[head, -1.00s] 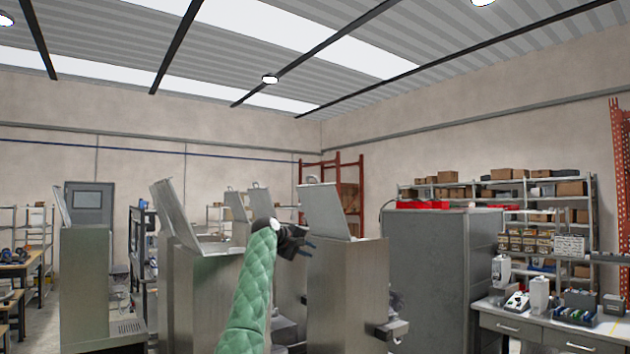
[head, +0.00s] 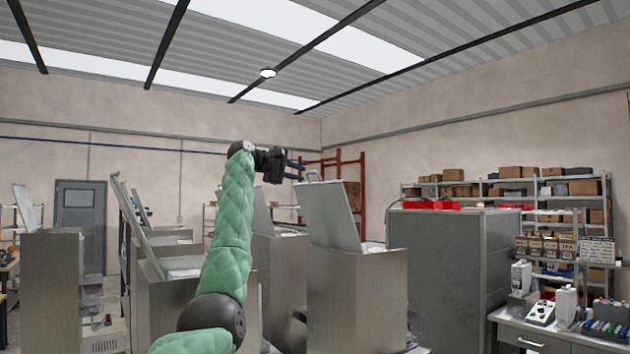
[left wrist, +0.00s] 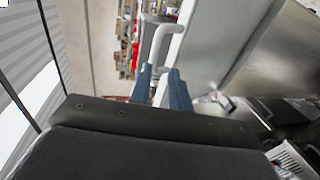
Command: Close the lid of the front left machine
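Several brushed-metal machines stand with lids tilted up. The nearest to my left gripper (head: 299,171) is a metal machine (head: 357,300) right of centre, with its lid (head: 327,215) raised and a small handle (head: 314,175) on the lid's top edge. The gripper is raised just left of that handle. In the left wrist view the gripper (left wrist: 160,72) is open, with its two blue fingers apart and a pale handle (left wrist: 168,38) just beyond the tips, beside the lid panel (left wrist: 215,30). I cannot tell whether they touch. I cannot tell which machine counts as front left. My right gripper is out of view.
Another open machine (head: 165,300) stands left of my arm, and one (head: 66,290) farther left. One more (head: 277,265) is partly hidden behind my arm. A grey cabinet (head: 450,270) stands right of the nearest machine. A workbench (head: 545,338) is at lower right.

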